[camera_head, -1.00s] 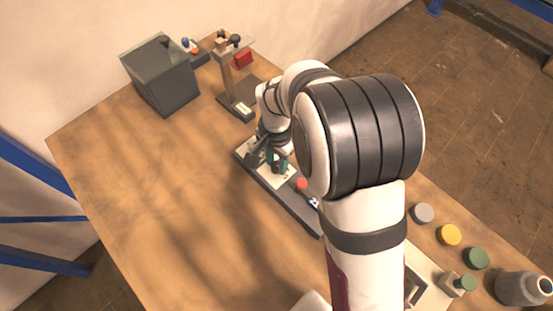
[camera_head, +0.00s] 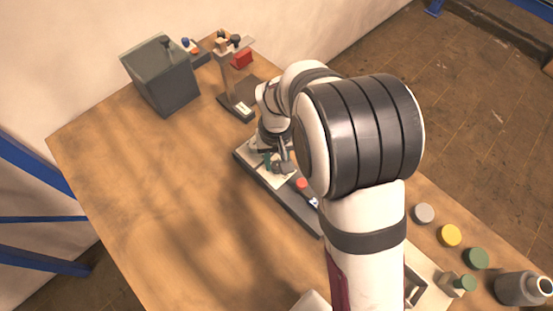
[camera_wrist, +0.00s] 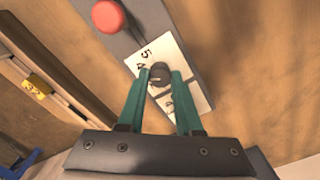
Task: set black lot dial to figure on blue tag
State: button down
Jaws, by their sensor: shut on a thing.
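The black dial (camera_wrist: 160,74) is a small round dark knob on a white card with black figures (camera_wrist: 192,82). In the wrist view a 5 shows near the card's upper end; other figures are partly hidden by the fingers. My gripper (camera_wrist: 160,80) has its green fingers on either side of the knob, shut on it. In the head view my gripper (camera_head: 275,160) is over the far end of the dark base plate (camera_head: 290,205), hiding the dial.
A red button (camera_head: 301,184) sits beside the dial, also in the wrist view (camera_wrist: 108,16). A grey box (camera_head: 165,80) and a post stand (camera_head: 228,80) are behind. Coloured discs and a grey bottle (camera_head: 522,289) are at right. The table's left side is clear.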

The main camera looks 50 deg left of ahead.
aim_at(276, 165)
jog(key=n, duration=1.4)
dwell(0.5)
jog(key=c, duration=0.6)
grip_release()
notch_tip(276, 165, up, 16)
jog(key=shift+f, duration=0.1)
